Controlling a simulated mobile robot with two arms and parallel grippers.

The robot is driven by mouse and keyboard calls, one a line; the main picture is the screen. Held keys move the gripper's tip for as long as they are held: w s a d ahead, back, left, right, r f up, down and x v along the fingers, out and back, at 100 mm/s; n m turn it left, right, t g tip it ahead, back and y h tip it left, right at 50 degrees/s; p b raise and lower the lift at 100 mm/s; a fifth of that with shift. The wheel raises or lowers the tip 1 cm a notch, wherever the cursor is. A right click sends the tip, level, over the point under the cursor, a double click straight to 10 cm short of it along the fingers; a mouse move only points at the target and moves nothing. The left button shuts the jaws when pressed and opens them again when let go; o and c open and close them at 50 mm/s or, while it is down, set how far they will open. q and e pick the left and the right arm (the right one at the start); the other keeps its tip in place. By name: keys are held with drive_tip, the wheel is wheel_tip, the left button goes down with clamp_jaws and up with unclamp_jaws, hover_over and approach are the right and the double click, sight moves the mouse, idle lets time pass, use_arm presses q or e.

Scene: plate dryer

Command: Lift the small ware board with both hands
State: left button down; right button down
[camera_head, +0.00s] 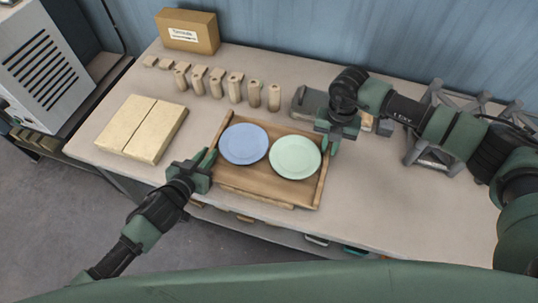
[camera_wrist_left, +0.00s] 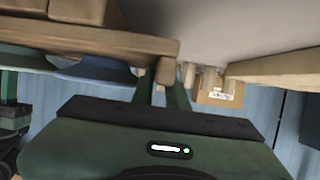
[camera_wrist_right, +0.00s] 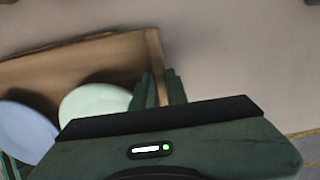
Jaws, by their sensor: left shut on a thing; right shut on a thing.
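The small ware board (camera_head: 240,182) is a brown wooden tray with raised sides on the worktable; its rim also shows in the left wrist view (camera_wrist_left: 100,40) and the right wrist view (camera_wrist_right: 90,62). A blue plate (camera_head: 244,144) and a pale green plate (camera_head: 296,157) lie side by side on it. My left gripper (camera_head: 209,160) is shut on the board's left side; its fingers show in the left wrist view (camera_wrist_left: 163,92). My right gripper (camera_head: 328,140) is shut on the board's right side; its fingers show in the right wrist view (camera_wrist_right: 161,90). I cannot tell whether the board touches the table.
Several wooden pegs (camera_head: 235,88) stand in a row behind the board. A cardboard box (camera_head: 187,32) is at the back left, and two pale boards (camera_head: 141,128) lie at the left. Grey metal stands (camera_head: 430,150) are at the right, behind my right arm. The front right tabletop is clear.

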use_arm(q)
drive_tip(key=shift+r, duration=0.15)
use_arm(e)
drive_tip(key=shift+w+r, duration=0.1)
drive_tip(key=shift+r, duration=0.05)
idle(0.5)
